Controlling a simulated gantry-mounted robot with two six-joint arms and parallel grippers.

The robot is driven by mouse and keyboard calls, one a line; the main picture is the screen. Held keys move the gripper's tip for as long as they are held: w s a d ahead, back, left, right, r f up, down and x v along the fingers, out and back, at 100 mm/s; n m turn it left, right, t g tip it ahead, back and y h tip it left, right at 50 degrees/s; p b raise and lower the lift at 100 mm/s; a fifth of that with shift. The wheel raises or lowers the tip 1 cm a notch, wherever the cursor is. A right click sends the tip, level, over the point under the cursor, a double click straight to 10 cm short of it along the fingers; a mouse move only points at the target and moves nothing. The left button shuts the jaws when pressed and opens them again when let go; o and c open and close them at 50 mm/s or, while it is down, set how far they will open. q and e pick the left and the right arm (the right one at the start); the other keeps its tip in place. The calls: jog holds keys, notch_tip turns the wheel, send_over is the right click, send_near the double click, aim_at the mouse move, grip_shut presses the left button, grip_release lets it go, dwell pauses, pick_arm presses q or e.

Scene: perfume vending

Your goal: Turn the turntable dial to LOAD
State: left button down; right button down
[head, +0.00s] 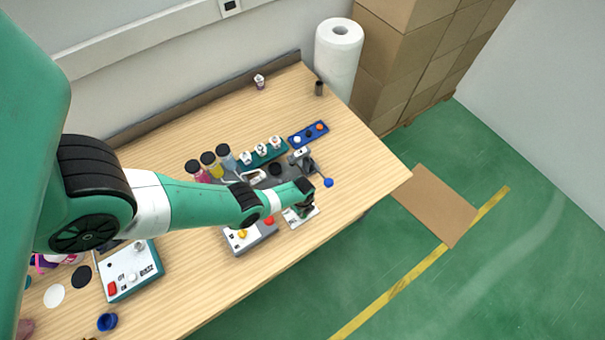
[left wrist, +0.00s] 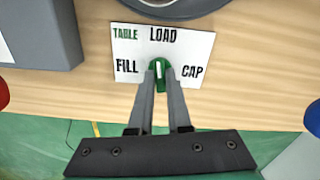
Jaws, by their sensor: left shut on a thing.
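The turntable dial (left wrist: 159,72) is a small green knob with a white mark, set on a white plate (left wrist: 130,72). The plate reads TABLE, LOAD at the top middle, FILL at the left and CAP at the right. In the left wrist view the white mark points roughly up, toward LOAD. My left gripper (left wrist: 160,84) is shut on the knob, one finger on each side, hiding its lower part. In the head view the plate (head: 292,219) lies near the table's front edge, partly hidden by my left gripper (head: 304,208). My right gripper is not in view.
A box with yellow and red buttons (head: 237,243) stands left of the plate. A lever with a blue ball (head: 328,183) sticks out behind it. A green rack (head: 270,158), a blue tray (head: 297,144) and several bottles stand farther back. The table's right end is clear.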

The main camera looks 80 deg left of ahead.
pick_arm(q)
jog(key=shift+m, duration=0.9)
jog(key=c, duration=0.9)
grip_release()
jog(key=shift+o, duration=0.2)
